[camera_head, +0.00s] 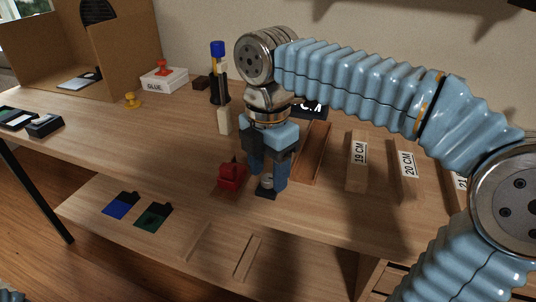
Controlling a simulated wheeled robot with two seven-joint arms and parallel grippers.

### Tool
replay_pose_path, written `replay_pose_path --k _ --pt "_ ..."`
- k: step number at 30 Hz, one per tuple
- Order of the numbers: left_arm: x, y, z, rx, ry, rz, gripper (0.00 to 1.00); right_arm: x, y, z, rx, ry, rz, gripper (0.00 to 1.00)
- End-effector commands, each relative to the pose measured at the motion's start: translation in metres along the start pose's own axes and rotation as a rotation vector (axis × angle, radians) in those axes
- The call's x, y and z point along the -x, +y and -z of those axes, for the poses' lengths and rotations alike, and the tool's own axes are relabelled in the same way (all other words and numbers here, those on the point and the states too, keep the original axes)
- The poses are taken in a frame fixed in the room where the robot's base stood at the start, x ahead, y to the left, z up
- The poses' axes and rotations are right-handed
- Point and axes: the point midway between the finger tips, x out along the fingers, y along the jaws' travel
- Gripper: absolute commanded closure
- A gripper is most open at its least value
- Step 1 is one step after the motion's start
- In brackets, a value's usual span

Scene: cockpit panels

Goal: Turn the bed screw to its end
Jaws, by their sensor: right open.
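My right gripper (269,180) points down over the front part of the wooden bench, with its two fingers apart. A small grey metallic knob (267,181) on a dark base shows between the fingertips; it looks like the bed screw. The fingers stand on either side of it; I cannot tell whether they touch it. A red block-like part (232,177) sits just left of the fingers, near the bench's front edge. The gripper hides part of the area behind the knob.
Wooden blocks marked 19 CM (357,168) and 20 CM (405,172) lie to the right. A GLUE box (164,80) and a blue-topped stand (218,75) stand at the back. The bench's left middle is clear.

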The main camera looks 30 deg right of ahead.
Motion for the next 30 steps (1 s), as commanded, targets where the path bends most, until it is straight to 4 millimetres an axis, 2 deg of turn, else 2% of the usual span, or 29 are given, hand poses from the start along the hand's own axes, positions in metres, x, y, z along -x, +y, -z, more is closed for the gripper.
replay_pose_path --k 4,12,15,21,30 --pt "-0.002 -0.001 0.000 0.000 0.000 0.000 0.57 0.022 0.001 0.000 0.000 0.001 -0.004 0.45" --pt "0.000 0.000 0.000 0.000 0.000 0.000 0.57 0.085 0.001 0.001 0.002 0.001 -0.005 0.45" --pt "0.000 0.000 0.000 0.000 0.000 0.000 0.57 0.101 0.001 0.001 0.002 0.002 -0.004 0.45" --pt "0.000 0.000 0.000 0.000 0.000 0.000 0.57 0.115 0.000 0.000 0.001 0.000 -0.001 0.45" --pt "0.000 0.000 0.000 0.000 0.000 0.000 0.57 0.116 0.000 0.000 0.001 0.000 -0.001 0.45"
